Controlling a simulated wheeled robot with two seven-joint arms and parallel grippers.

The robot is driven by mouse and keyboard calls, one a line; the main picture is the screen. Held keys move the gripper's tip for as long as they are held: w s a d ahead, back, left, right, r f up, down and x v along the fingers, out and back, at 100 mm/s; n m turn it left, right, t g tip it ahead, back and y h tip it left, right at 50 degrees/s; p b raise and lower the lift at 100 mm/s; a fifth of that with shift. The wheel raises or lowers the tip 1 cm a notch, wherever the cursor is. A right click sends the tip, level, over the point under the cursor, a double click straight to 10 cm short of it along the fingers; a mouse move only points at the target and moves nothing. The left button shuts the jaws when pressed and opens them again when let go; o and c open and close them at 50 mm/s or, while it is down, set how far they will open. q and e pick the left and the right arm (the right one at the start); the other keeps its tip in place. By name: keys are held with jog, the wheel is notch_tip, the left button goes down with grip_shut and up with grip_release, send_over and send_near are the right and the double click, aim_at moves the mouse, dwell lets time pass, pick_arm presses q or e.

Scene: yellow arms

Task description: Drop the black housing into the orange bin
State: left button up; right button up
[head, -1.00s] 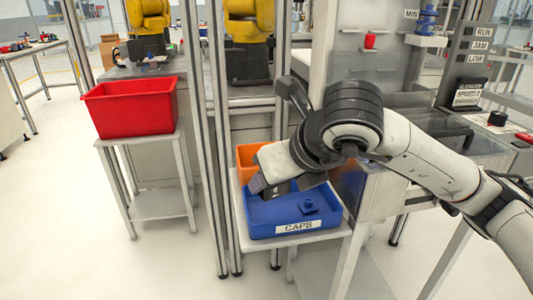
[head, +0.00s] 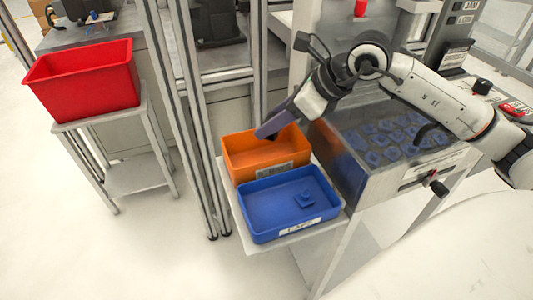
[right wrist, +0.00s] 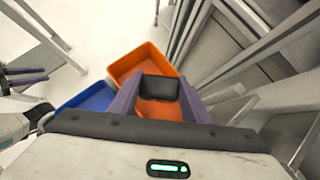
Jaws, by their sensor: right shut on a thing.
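The orange bin (head: 246,179) stands behind the blue bin on a small stand, with a label on its front. It also shows in the right wrist view (right wrist: 122,69). My right gripper (head: 268,132) points down over the orange bin's back part. In the right wrist view its two purple fingers are shut on the black housing (right wrist: 157,87), with the orange bin beyond it. The housing is hidden in the head view. My left gripper (right wrist: 22,77) seems to show partly at the left edge of the right wrist view; its jaws are unclear.
The blue bin (head: 262,228), labelled CAPS, holds a blue part (head: 305,200). A red bin (head: 85,85) stands on a stand at the left. Metal posts rise left of the orange bin. A tray of blue parts (head: 390,135) lies right.

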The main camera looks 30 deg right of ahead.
notch_tip(320, 180, down, 4)
jog(key=shift+r+b, duration=0.25)
jog(key=shift+b, duration=0.6)
jog(key=shift+f, duration=0.3)
jog(key=o, duration=1.1)
